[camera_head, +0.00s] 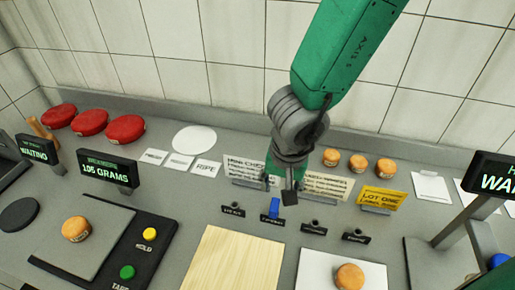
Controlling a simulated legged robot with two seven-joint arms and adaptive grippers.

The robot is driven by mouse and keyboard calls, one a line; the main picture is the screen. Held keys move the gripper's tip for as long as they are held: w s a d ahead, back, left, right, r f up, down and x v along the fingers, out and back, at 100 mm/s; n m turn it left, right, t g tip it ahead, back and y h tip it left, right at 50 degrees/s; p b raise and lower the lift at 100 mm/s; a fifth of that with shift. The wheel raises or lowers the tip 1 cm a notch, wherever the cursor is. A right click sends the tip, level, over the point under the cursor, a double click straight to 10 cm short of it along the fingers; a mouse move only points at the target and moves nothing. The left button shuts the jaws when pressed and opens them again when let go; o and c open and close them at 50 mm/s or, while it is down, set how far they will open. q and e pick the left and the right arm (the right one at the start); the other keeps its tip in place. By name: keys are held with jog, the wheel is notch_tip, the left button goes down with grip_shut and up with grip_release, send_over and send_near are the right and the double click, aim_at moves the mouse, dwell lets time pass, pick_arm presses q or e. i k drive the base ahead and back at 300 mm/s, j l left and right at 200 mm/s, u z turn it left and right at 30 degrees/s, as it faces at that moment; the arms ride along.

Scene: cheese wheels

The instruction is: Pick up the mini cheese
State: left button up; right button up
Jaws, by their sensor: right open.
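Small orange cheeses show in several places. One mini cheese (76,229) sits on the scale plate at the left. Another (350,277) rests on a white board at the bottom. Three more, a left one (331,157), a middle one (357,163) and a right one (385,168), stand in a row at the back. My right gripper (285,190) comes down from the top, open, over the counter's middle near the label stands. It is left of the back row and apart from every cheese. My left gripper is out of view.
Three red wheels (91,122) stand at the back left. The scale display (108,170) reads 105 GRAMS. Small labelled stands, a blue item (274,207) and a yellow card (382,197) lie near the gripper. A wooden board (236,260) is bare. A dark-framed display (494,174) stands right.

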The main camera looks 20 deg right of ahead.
aim_at(77, 227)
jog(key=k+j, duration=0.5)
jog(key=k, duration=0.15)
jog(key=k+j, duration=0.5)
jog(key=k, duration=0.2)
